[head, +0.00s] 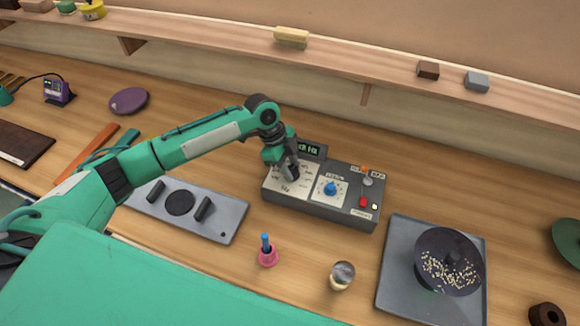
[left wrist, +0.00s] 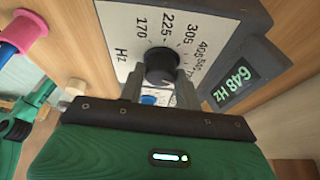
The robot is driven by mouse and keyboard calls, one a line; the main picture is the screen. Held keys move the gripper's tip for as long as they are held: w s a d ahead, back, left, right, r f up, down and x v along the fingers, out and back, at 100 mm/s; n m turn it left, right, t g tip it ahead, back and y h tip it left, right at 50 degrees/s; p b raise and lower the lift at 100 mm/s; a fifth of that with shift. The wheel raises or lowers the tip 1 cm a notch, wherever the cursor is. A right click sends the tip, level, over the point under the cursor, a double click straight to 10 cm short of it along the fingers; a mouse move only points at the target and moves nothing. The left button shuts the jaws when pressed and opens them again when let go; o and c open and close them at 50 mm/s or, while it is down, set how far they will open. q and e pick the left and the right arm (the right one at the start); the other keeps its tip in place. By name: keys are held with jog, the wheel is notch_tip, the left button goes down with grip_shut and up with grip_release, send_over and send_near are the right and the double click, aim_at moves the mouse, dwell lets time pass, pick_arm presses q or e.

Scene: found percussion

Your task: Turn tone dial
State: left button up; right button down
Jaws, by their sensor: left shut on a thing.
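The tone dial is a black knob (left wrist: 162,64) on a white plate marked in Hz, from 170 through 225 and 305 upward, in the left wrist view. The plate is on the left part of a dark grey control box (head: 318,212) in the head view. A small screen (left wrist: 235,86) beside it reads 648 Hz; it also shows in the head view (head: 309,149). My left gripper (left wrist: 160,86) is shut on the knob, a finger on each side. In the head view the left gripper (head: 291,173) comes down over the plate and hides the knob.
The box also carries a blue knob (head: 330,188) and a red switch (head: 364,202). In front stand a pink holder (head: 268,257) with a blue stick and a small round-topped object (head: 342,275).

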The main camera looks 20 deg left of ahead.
pick_arm(q)
jog(key=shift+w+m+g+b, duration=0.1)
jog(key=shift+m+g+b, duration=0.25)
jog(key=shift+m, duration=0.65)
jog(key=o, duration=1)
jog(key=shift+c, duration=0.2)
jog(key=shift+r, duration=0.1)
jog(key=shift+a+r, duration=0.15)
jog(key=shift+r, duration=0.1)
jog(key=b+v, duration=0.4)
jog(key=v, duration=0.9)
